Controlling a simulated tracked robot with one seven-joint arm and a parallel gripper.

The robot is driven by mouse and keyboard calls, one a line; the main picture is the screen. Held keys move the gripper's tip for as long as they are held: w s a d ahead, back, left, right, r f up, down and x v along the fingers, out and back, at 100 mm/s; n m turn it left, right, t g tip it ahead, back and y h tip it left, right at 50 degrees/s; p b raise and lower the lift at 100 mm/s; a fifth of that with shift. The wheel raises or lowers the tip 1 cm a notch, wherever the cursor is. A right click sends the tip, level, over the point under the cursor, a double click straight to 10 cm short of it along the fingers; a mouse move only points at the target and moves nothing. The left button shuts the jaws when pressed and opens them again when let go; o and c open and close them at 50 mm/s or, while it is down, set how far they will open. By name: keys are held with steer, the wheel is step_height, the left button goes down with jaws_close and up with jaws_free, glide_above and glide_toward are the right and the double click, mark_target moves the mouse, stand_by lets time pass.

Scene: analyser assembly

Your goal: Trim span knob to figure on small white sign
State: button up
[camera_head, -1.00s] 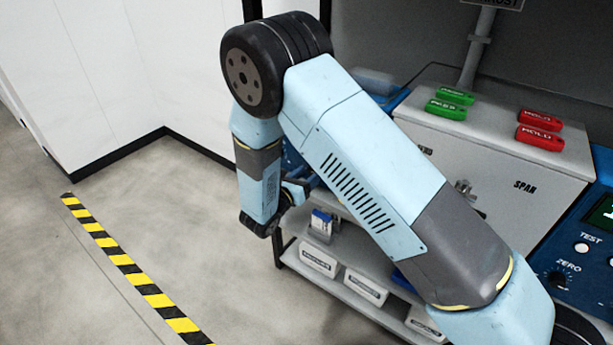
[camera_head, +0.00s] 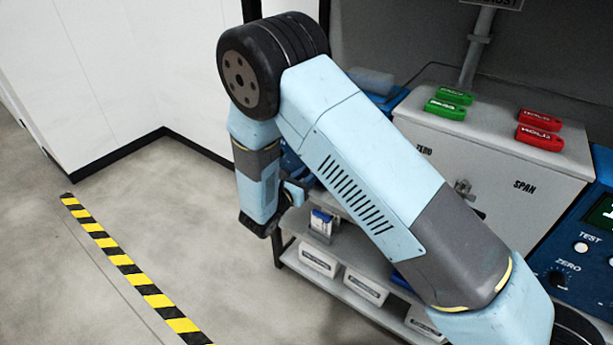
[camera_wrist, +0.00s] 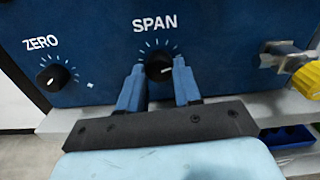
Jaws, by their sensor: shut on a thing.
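The black SPAN knob (camera_wrist: 158,67) sits on a blue panel (camera_wrist: 100,60) in the wrist view, ringed by pale tick marks under the word SPAN. My gripper (camera_wrist: 158,76) has its two blue fingers on either side of this knob, shut on it. The knob's pointer direction is hard to make out. In the head view my arm hides the gripper and this knob. No small white sign with a readable figure shows in either view.
A ZERO knob (camera_wrist: 54,78) is left of the SPAN knob. A yellow handle (camera_wrist: 306,80) on a metal fitting is at right. In the head view, a grey cabinet (camera_head: 490,190) carries green tags (camera_head: 446,109) and red tags (camera_head: 540,137). White boxes (camera_head: 365,287) stand on a low shelf.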

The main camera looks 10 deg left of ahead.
steer(key=shift+m, duration=1.2)
steer(key=o, duration=1)
steer(key=shift+o, duration=0.2)
steer(key=v, duration=1.3)
steer(key=shift+s+a, duration=0.15)
steer(key=shift+s, duration=0.2)
steer(key=shift+f, duration=0.1)
